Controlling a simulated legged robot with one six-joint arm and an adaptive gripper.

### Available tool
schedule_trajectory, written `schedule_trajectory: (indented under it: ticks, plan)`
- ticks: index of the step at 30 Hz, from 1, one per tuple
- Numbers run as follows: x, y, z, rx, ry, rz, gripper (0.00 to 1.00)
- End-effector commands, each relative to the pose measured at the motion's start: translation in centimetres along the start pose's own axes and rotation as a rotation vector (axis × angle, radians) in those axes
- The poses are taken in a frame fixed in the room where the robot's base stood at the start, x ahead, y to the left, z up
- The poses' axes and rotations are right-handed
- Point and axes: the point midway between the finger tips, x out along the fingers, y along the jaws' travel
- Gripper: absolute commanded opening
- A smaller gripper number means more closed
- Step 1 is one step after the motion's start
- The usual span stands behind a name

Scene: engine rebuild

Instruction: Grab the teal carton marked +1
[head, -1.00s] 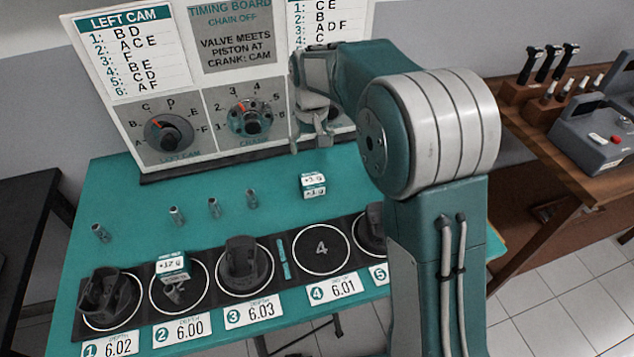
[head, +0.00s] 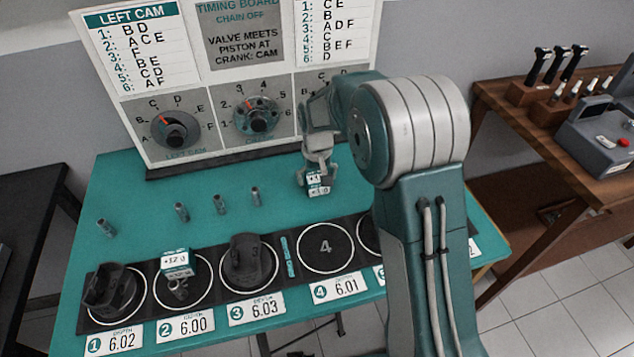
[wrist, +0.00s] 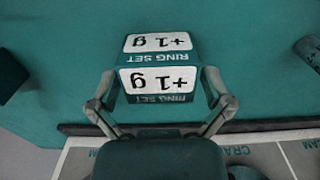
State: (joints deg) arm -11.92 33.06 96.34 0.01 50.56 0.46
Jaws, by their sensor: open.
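The teal carton marked +1 g (head: 318,189), with white label panels, stands on the teal bench top behind the ring marked 4. In the wrist view the carton (wrist: 160,58) shows upside-down "+1 g" and "RING SET" lettering. My gripper (head: 315,177) is down at the carton, coming from the board side. In the wrist view my gripper (wrist: 160,76) is open, with one finger on each side of the carton. I cannot tell whether either finger touches it.
Pistons stand at rings 1 and 3 (head: 248,262); ring 4 (head: 325,246) is empty. Several small metal pins (head: 220,204) stand to the left. The timing board (head: 238,75) rises behind.

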Motion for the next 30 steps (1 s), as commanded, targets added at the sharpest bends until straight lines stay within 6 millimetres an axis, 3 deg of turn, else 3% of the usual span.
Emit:
schedule_trajectory:
  ticks: [2, 3, 6, 20, 26, 30]
  plan:
    - [0.0, 0.0, 0.0, 0.0, 0.0, 0.0, 0.95]
    - [0.0, 0.0, 0.0, 0.0, 0.0, 0.0, 0.78]
    - [0.0, 0.0, 0.0, 0.0, 0.0, 0.0, 0.37]
    - [-0.7, 0.0, -0.1, 0.0, 0.0, 0.0, 0.36]
    - [-3.5, 0.0, -0.1, 0.0, 0.004, 0.0, 0.36]
    - [-6.1, -0.6, 2.2, -0.002, 0.005, 0.0, 0.36]
